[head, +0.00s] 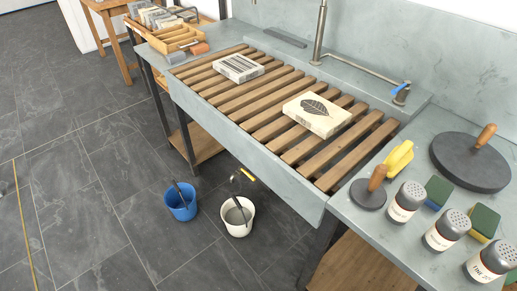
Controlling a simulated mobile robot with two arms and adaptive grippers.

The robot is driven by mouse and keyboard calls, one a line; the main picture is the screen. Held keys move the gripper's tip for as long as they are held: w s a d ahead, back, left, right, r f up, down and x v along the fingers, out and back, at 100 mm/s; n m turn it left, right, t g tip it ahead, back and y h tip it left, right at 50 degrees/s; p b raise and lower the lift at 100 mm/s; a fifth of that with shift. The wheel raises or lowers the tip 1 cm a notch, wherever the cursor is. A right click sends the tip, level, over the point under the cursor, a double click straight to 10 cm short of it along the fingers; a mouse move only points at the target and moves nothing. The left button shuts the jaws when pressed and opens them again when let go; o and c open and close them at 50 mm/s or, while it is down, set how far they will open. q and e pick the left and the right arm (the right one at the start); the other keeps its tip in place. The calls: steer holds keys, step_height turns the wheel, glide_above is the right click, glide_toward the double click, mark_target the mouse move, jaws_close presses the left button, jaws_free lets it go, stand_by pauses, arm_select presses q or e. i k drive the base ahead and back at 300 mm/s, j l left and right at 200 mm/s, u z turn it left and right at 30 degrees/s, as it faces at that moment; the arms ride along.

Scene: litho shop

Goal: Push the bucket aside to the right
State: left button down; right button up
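Two buckets stand upright on the dark tiled floor in front of the slatted sink, in the head view. The blue bucket (181,204) is on the left and has a dark stick-like tool leaning in it. The white bucket (238,220) is to its right, with a gap between them. A dark handle leans inside it too, and a thin wire loop and a small yellow piece (248,174) show just above its rim. The frames do not tell which bucket the task means. Neither of my grippers is in view.
The sink with wooden slats (270,100) overhangs the floor close behind the buckets; two printing stones lie on it. Dark table legs (186,140) and a low wooden shelf (362,266) stand nearby. Tiled floor (90,210) is clear to the left and in front.

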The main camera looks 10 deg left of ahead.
mark_target(237, 213)
steer(key=i+j+z, duration=0.15)
steer(key=j+z, duration=0.75)
